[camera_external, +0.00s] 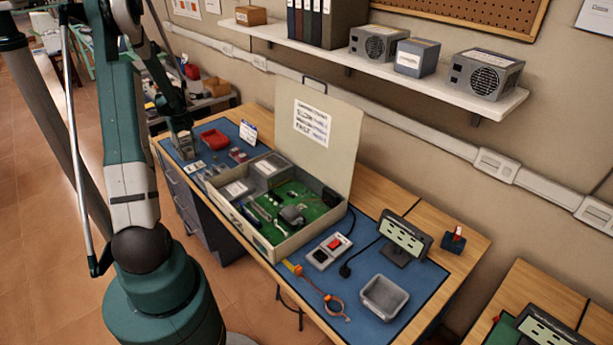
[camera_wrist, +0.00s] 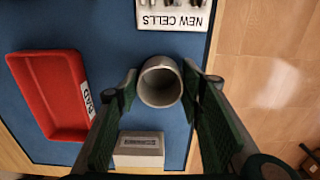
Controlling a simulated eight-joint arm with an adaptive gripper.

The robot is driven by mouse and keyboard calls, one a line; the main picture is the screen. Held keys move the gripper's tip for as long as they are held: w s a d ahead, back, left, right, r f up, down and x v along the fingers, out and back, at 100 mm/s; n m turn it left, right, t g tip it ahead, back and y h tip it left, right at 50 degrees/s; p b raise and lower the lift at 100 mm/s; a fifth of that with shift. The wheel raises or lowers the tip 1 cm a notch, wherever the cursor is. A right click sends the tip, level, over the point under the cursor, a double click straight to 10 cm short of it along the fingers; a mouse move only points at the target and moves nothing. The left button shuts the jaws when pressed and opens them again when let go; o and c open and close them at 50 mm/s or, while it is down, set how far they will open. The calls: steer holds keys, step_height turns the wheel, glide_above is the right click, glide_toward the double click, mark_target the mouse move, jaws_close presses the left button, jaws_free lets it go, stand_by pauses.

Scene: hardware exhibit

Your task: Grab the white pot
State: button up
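The white pot (camera_wrist: 160,82) is a pale, round, hollow cup with a dark inside. In the wrist view it lies between the tips of my gripper's (camera_wrist: 160,80) two green-padded fingers, one on its left and one on its right. The fingers are apart, with narrow gaps at the pot's sides; I cannot tell whether either touches it. In the external view my gripper (camera_external: 181,140) is low over the far left end of the blue mat (camera_external: 403,275), and the pot cannot be made out there.
A red tray (camera_wrist: 50,95) lies left of the pot; it also shows in the external view (camera_external: 214,139). A small pale labelled box (camera_wrist: 138,150) is close by the left finger. A "NEW CELLS" sign (camera_wrist: 172,16) stands beyond the pot. An open case (camera_external: 325,135) stands mid-bench.

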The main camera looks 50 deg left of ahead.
steer(key=c, duration=0.4)
steer(key=shift+o, duration=0.2)
steer(key=shift+r, duration=0.15)
step_height(320, 180, up, 10)
steer(key=p, duration=0.1)
